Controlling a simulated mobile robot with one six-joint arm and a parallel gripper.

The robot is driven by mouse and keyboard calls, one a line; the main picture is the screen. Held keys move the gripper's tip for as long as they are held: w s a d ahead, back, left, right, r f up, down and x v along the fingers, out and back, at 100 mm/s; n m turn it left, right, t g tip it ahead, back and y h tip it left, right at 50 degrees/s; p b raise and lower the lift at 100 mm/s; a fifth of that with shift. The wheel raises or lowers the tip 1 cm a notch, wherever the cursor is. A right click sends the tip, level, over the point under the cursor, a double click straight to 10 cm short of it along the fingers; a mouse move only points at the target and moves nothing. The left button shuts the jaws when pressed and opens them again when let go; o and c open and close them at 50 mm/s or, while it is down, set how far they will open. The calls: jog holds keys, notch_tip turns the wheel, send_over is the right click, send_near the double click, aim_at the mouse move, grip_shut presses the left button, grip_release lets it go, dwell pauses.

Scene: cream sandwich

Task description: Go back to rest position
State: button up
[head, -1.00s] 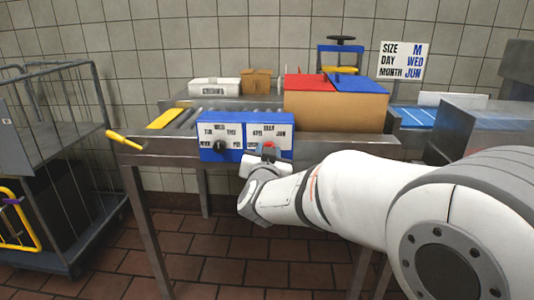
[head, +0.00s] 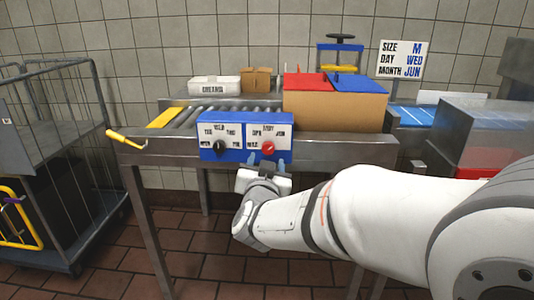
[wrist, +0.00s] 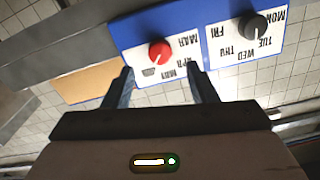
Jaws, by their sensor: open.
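My gripper (head: 267,161) is open and empty, just below the right dial of the blue control panel (head: 245,157). In the wrist view, the two fingers of my gripper (wrist: 158,82) stand apart, with the red knob (wrist: 159,52) beyond the tips and clear of them. The red knob also shows in the head view (head: 268,148), on a white face with month labels. The black knob (head: 219,148) sits on the left face with day labels; it also shows in the wrist view (wrist: 253,27). My arm reaches in from the lower right.
The panel is on the front of a metal conveyor table (head: 340,149). A cardboard box (head: 335,110) with red and blue flaps stands on it. A yellow lever (head: 124,138) sticks out at its left end. A wire cart (head: 60,160) stands at left. A sign (head: 402,60) reads M, WED, JUN.

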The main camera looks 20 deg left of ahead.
jog(key=shift+v, duration=1.15)
jog(key=s+d+r+n+g+p, duration=0.15)
jog(key=d+r+g+p, duration=0.45)
jog(key=d+r+p, duration=0.6)
jog(key=s+d+r+m+g+h+p, duration=0.1)
jog(key=s+d+r+g+h+p, duration=0.2)
jog(key=s+d+g+p, duration=0.5)
jog(key=s+d+h+p, duration=0.1)
jog(key=s+d+p, duration=0.7)
jog(key=d, duration=0.5)
jog(key=shift+s+d+r+m+g+p, duration=0.25)
jog(key=shift+s+r+m+g+p, duration=0.15)
jog(key=shift+s, duration=0.65)
jog(key=shift+c, duration=1.2)
jog(key=shift+a, duration=0.15)
jog(key=shift+c, duration=0.5)
